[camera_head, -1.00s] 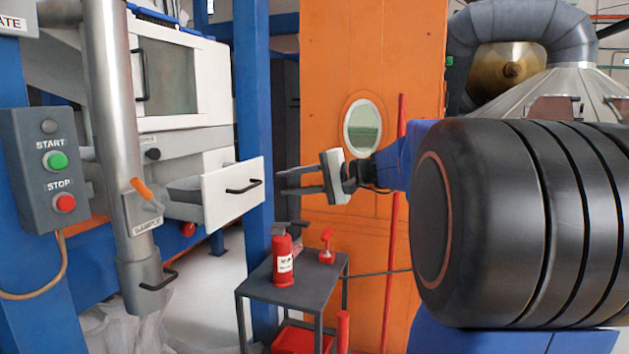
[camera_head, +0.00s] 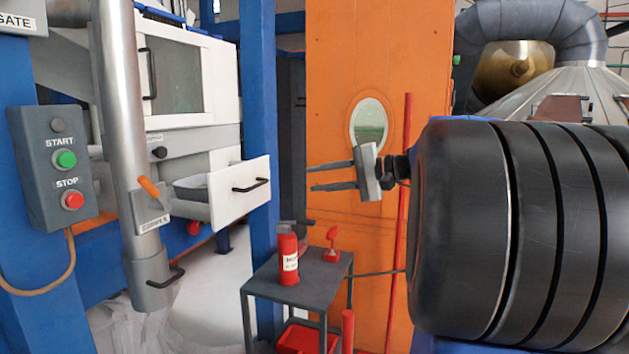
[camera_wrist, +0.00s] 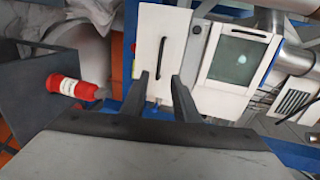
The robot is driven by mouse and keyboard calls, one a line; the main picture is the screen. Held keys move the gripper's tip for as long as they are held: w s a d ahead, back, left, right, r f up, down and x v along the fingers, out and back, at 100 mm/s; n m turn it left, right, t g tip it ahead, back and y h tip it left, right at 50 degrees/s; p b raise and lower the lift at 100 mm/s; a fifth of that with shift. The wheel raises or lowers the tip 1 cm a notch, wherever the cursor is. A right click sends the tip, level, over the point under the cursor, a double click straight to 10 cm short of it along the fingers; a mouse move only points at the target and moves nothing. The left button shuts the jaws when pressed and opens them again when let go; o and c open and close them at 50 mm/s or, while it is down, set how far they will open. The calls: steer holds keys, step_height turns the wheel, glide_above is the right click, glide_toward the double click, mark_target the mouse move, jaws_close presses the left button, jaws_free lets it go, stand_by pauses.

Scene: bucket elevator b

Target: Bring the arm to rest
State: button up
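My gripper (camera_head: 332,176) is in front of the orange column, to the right of the open white drawer and apart from it. Its two dark fingers point left with a clear gap between them and nothing in the gap. In the wrist view my gripper (camera_wrist: 159,88) also shows its fingers spread and empty, with the white drawer front (camera_wrist: 160,45) beyond them. My arm enters from the right, and its large dark link hides much of the right side.
The white drawer (camera_head: 240,192) stands pulled out of the machine. A red fire extinguisher (camera_head: 288,258) and a small red item (camera_head: 332,247) stand on a grey table (camera_head: 308,284). A START/STOP box (camera_head: 55,165) is at left. A red pole (camera_head: 400,225) stands near my arm.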

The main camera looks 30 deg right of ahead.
steer(key=shift+a, duration=0.1)
steer(key=s+a+f+n+g+h, duration=0.25)
steer(key=s+a+f, duration=0.25)
steer(key=a+f, duration=0.3)
steer(key=s+a+f+n+g+h, duration=0.1)
steer(key=s+a+f+n+g, duration=0.1)
steer(key=s+a+f+g, duration=0.45)
steer(key=s+a+f+n+t+h, duration=0.1)
steer(key=s+f+n+h, duration=0.4)
steer(key=s+f, duration=0.7)
step_height(320, 180, down, 3)
steer(key=shift+s+f+n+h, duration=0.1)
steer(key=shift+s+n+h, duration=0.2)
steer(key=shift+n, duration=0.35)
steer(key=shift+w+a, duration=0.15)
steer(key=shift+a, duration=0.05)
